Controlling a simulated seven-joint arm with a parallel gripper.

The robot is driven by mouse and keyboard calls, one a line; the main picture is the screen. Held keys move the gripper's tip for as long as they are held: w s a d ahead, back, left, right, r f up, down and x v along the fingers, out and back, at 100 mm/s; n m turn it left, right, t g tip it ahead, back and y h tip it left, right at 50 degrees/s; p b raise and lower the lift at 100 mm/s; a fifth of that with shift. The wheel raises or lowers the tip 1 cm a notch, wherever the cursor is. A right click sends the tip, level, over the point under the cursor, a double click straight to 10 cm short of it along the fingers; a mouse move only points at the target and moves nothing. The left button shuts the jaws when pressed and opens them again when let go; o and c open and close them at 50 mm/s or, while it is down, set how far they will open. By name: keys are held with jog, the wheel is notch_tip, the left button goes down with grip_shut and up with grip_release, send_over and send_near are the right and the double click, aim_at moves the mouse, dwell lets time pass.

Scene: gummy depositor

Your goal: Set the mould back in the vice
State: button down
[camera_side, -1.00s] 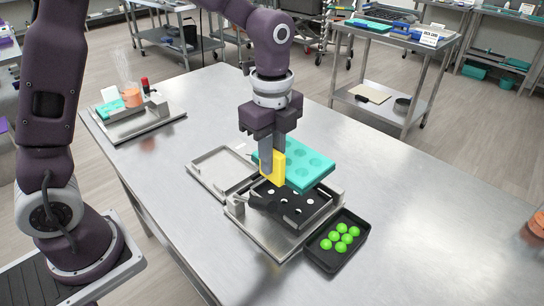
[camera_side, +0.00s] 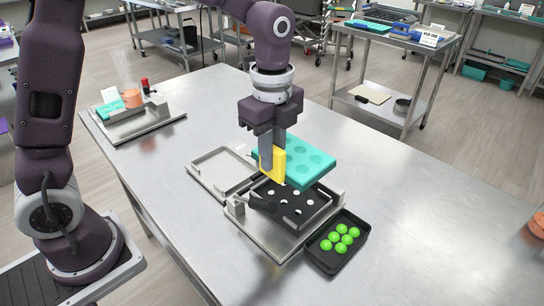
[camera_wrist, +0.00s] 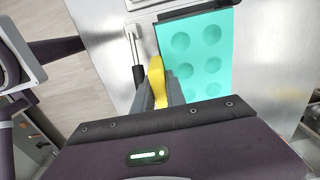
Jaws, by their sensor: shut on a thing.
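The teal mould (camera_side: 300,160) has round cavities and a yellow grip tab (camera_side: 272,164) on its left side. My gripper (camera_side: 271,160) is shut on the yellow tab and holds the mould in the air, roughly level, above the vice. The vice (camera_side: 292,207) is a black frame with white spots inside and a black handle at its left, set on a metal base. Its far part is hidden behind the mould. In the wrist view the mould (camera_wrist: 199,62) shows its empty cavities, with the yellow tab (camera_wrist: 157,80) between my fingers.
A black tray (camera_side: 360,252) with several green gummies stands right of the vice. A shallow pale tray (camera_side: 220,169) lies to its left. A metal tray (camera_side: 140,123) with an orange beaker is at the far left.

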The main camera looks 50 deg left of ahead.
jog(key=shift+r, duration=3.15)
jog(key=c, duration=1.9)
grip_release()
grip_shut()
jog(key=shift+a, duration=0.1)
jog(key=s+a+f, duration=0.2)
jog(key=a+f, duration=0.3)
jog(key=a, duration=0.5)
jog(key=s+a+f, duration=0.2)
jog(key=a+f, duration=0.4)
jog(key=a, duration=0.5)
jog(key=shift+a+f, duration=0.2)
jog(key=shift+f, duration=0.1)
